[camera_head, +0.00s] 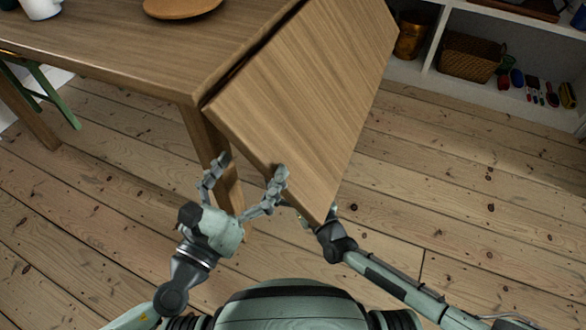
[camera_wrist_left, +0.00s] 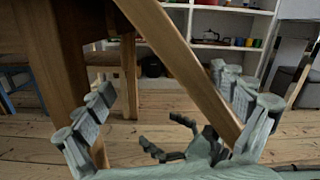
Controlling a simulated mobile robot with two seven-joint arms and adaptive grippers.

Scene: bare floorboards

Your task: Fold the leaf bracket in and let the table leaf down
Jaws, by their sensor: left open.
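The table leaf (camera_head: 305,85) hangs from the table's right edge, sloping down to the right. Its end edge also shows as a diagonal board in the left wrist view (camera_wrist_left: 180,65). My left gripper (camera_head: 248,168) is open near the table leg (camera_head: 201,138). In the head view one finger overlaps the leaf's near edge and the other is by the leg. My right gripper (camera_wrist_left: 178,138) is at the leaf's low end. It is mostly hidden by the leaf in the head view, and its grip is unclear. I cannot make out the leaf bracket.
The wooden tabletop (camera_head: 130,60) holds a round wooden plate (camera_head: 180,6) and a white mug (camera_head: 40,8). A green stool (camera_head: 45,95) stands at the left. A white shelf with a wicker basket (camera_head: 468,58) stands at the back right. The floorboards at right are clear.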

